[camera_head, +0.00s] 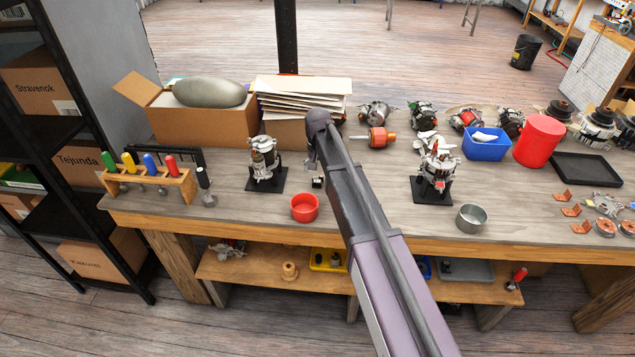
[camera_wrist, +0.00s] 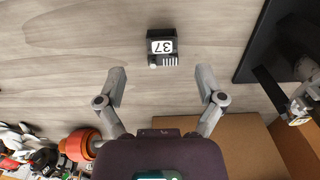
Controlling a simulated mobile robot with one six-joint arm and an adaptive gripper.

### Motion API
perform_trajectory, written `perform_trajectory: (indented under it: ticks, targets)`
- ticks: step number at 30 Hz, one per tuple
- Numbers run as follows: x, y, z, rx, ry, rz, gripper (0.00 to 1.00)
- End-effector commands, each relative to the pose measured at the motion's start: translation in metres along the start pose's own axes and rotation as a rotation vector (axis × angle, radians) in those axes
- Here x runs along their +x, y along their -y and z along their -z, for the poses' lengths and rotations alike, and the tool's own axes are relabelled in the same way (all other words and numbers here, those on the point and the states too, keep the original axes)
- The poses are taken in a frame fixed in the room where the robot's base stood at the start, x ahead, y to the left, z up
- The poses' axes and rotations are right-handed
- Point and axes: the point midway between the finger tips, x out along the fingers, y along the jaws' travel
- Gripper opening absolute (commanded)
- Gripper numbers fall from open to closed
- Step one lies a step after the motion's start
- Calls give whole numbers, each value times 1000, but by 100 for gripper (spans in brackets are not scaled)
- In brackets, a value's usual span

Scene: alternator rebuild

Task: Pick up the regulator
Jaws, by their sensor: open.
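In the head view the regulator (camera_head: 318,182) is a small dark piece just below my gripper (camera_head: 313,163). In the wrist view my gripper (camera_wrist: 161,82) is open and empty. Its two fingers are spread wider than the block, which lies beyond the fingertips near the middle of the gap. The gripper is above the bench and not touching the block.
A partly assembled alternator on a black stand (camera_head: 266,183) is left of the regulator; another stand (camera_head: 432,190) is to the right. A red bowl (camera_head: 304,208) sits in front. An orange-ended rotor (camera_head: 378,138) and cardboard boxes (camera_head: 175,125) lie behind. Bare wood surrounds the regulator.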

Motion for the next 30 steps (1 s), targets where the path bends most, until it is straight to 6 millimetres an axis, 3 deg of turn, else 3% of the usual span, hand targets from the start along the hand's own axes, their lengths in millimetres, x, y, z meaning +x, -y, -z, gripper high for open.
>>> perform_trajectory:
  ticks: [8, 30]
  targets:
    - [4, 1, 0, -1, 0, 0, 88]
    - [52, 4, 0, -2, 0, 0, 88]
